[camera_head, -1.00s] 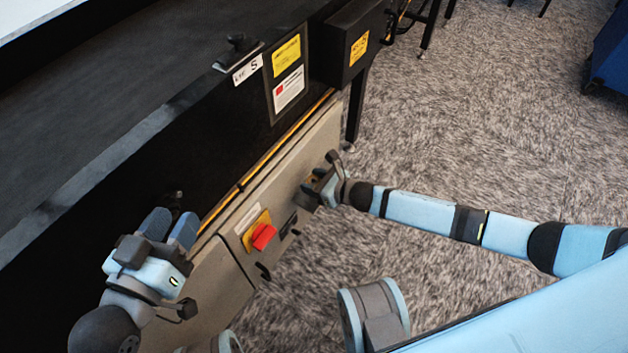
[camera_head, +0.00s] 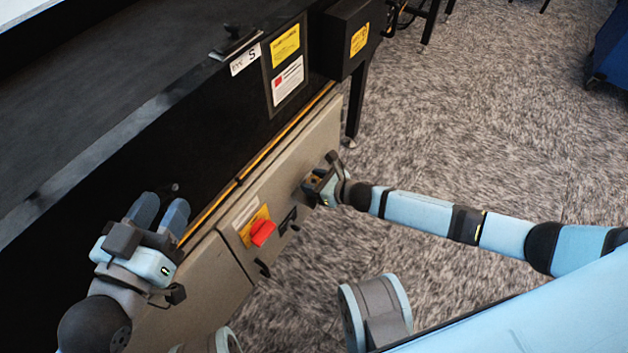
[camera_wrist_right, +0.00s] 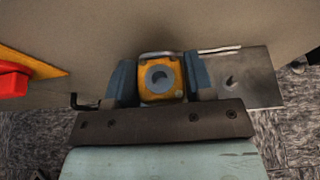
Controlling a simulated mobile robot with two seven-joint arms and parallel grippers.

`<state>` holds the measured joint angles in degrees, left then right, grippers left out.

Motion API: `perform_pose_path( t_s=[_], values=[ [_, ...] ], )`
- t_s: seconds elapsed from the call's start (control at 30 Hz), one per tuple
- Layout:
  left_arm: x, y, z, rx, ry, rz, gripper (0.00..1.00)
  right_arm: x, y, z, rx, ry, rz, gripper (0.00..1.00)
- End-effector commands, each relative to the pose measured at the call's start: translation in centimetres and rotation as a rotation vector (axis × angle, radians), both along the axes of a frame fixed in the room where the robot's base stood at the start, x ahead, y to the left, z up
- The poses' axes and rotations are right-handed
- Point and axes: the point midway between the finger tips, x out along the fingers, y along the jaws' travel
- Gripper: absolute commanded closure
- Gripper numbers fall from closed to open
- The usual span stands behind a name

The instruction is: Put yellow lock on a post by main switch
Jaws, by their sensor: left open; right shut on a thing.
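The yellow lock (camera_wrist_right: 161,79) is between the fingers of my right gripper (camera_wrist_right: 160,85), which is shut on it, in the right wrist view. In the head view my right gripper (camera_head: 322,186) is at the right part of the grey panel, and the lock is mostly hidden. The main switch (camera_head: 261,232) is a red handle on a yellow plate; part of it also shows at the left of the right wrist view (camera_wrist_right: 12,82). A dark hook-like post (camera_wrist_right: 80,102) shows left of the lock. My left gripper (camera_head: 160,217) is open and empty, left of the switch.
The grey panel (camera_head: 225,270) runs along the machine's black side. Small dark handles (camera_head: 263,268) stick out from its lower edge. A black box (camera_head: 345,35) juts out above, right of the warning labels (camera_head: 286,65). Carpeted floor (camera_head: 480,120) lies open to the right.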

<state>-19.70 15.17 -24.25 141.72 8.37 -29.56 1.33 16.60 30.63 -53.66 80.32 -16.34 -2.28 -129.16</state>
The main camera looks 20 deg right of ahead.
Motion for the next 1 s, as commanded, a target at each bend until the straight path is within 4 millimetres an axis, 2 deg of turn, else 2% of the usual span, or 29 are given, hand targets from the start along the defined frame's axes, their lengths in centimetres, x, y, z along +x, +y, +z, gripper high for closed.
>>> perform_pose_path(
  t_s=[0.27,0.97,1.0],
  values=[
    [0.23,0.01,0.34,0.003,-0.012,0.0,0.57,0.01,0.01,-0.01,0.001,-0.001,0.0,0.78],
    [-0.15,0.03,-0.45,0.003,0.005,0.001,0.57,0.01,0.01,-0.42,0.0,0.0,0.0,0.78],
    [-0.15,0.03,-0.45,0.003,0.005,0.001,0.57,0.01,0.0,-0.43,0.0,0.0,0.0,0.47]
  ],
)
